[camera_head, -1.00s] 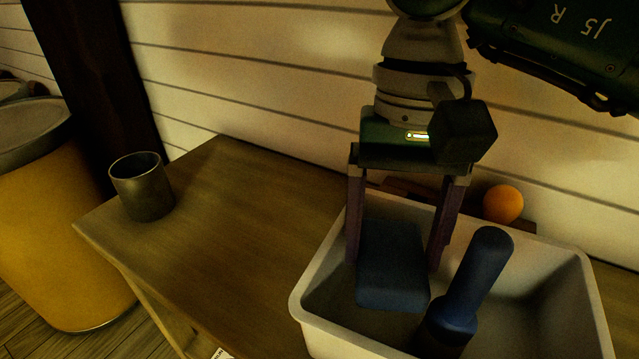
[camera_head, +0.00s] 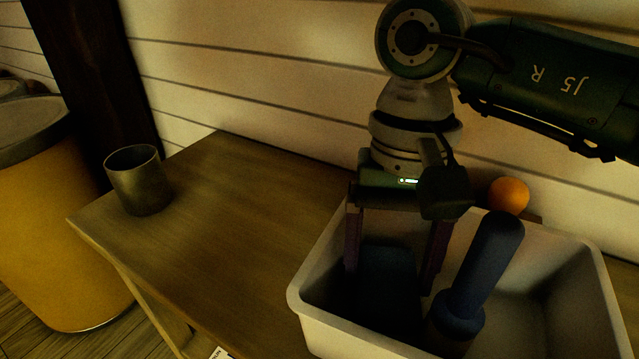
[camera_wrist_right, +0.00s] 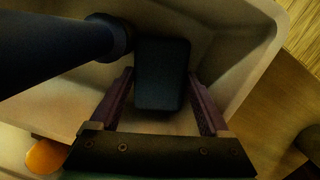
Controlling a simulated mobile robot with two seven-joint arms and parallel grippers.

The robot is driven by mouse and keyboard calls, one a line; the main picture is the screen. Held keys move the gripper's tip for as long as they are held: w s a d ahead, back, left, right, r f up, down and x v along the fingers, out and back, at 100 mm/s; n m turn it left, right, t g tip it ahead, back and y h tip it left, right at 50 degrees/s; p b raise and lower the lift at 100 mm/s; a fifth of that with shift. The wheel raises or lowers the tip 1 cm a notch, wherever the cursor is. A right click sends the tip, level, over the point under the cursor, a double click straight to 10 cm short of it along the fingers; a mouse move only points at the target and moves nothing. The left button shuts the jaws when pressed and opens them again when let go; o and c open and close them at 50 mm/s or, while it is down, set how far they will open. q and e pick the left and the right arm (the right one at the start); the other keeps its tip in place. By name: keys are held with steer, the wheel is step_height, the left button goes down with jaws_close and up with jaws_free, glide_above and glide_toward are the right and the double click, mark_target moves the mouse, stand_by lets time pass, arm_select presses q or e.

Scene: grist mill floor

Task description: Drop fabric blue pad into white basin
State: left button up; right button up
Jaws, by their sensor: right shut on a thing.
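The blue fabric pad (camera_head: 386,290) is a dark rounded block, down inside the white basin (camera_head: 588,262) near its left end. My right gripper (camera_head: 391,277) points down into the basin with a finger on each side of the pad, shut on it. In the right wrist view the pad (camera_wrist_right: 162,73) shows between the fingers of my right gripper (camera_wrist_right: 160,82), over the basin (camera_wrist_right: 235,75). Whether the pad touches the basin floor is hard to tell. My left gripper is not in view.
A dark blue bottle-like object (camera_head: 484,262) leans in the basin just right of the pad. An orange ball (camera_head: 508,195) lies behind the basin. A metal cup (camera_head: 139,181) stands at the left of the wooden table (camera_head: 235,215); the tabletop between is clear. A yellow barrel (camera_head: 50,235) stands left.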

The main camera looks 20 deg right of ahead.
mark_target(387, 262)
steer(key=shift+f, duration=0.15)
steer(key=o, duration=1.1)
steer(key=shift+c, duration=0.2)
steer(key=shift+r+p, duration=1.1)
steer(key=shift+p, duration=0.05)
step_height(387, 262, up, 11)
steer(key=w, duration=0.1)
steer(key=shift+w+d, duration=0.35)
steer(key=shift+d, duration=0.05)
